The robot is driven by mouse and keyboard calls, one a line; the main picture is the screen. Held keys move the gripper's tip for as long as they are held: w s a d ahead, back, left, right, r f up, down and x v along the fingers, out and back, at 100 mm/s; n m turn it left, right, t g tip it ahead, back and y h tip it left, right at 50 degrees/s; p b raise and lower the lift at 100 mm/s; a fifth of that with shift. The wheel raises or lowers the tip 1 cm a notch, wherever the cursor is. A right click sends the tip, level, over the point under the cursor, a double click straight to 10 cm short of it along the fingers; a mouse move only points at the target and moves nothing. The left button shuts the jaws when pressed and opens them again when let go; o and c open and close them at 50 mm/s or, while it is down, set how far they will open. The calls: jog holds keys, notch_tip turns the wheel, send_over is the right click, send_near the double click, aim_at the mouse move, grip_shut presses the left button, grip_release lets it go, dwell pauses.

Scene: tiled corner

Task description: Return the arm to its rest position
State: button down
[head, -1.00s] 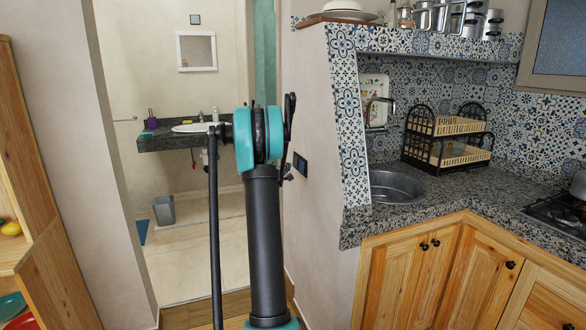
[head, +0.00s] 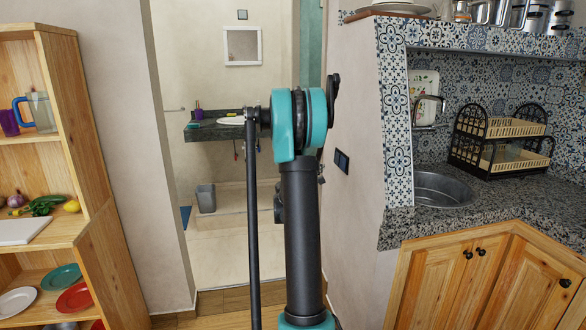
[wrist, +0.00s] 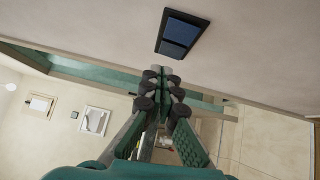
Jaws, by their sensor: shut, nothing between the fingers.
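My arm stands upright in the middle of the head view, with its teal and black joint at the top. My gripper shows clearly in the wrist view (wrist: 160,76). Its two fingers meet at the tips with nothing between them. A wall with a dark switch plate (wrist: 182,33) lies beyond the fingertips there. In the head view the gripper is mostly hidden behind the arm joint.
A wooden shelf (head: 95,235) with plates and food stands at the left. A doorway in the middle opens on a washroom with a dark counter (head: 215,130). At the right are a stone kitchen counter (head: 480,205), a sink (head: 440,188) and a dish rack (head: 500,140).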

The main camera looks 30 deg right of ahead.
jog(key=s+a+f+m+g+y, duration=0.2)
jog(key=s+a+f+y, duration=0.3)
jog(key=s+a, duration=0.6)
jog(key=s+a+f+m+g+y, duration=0.1)
jog(key=s+a+f+m+y, duration=0.1)
jog(key=s+a+f+y, duration=0.3)
jog(key=s+a+f+m+g+y, duration=0.2)
jog(key=s+a+f+y, duration=0.3)
jog(key=s+a+f, duration=0.5)
jog(key=s+a, duration=0.8)
jog(key=a, duration=0.5)
jog(key=shift+s+a+m+g+y, duration=0.3)
jog(key=shift+a+m+y, duration=0.05)
jog(key=shift+m+y, duration=0.05)
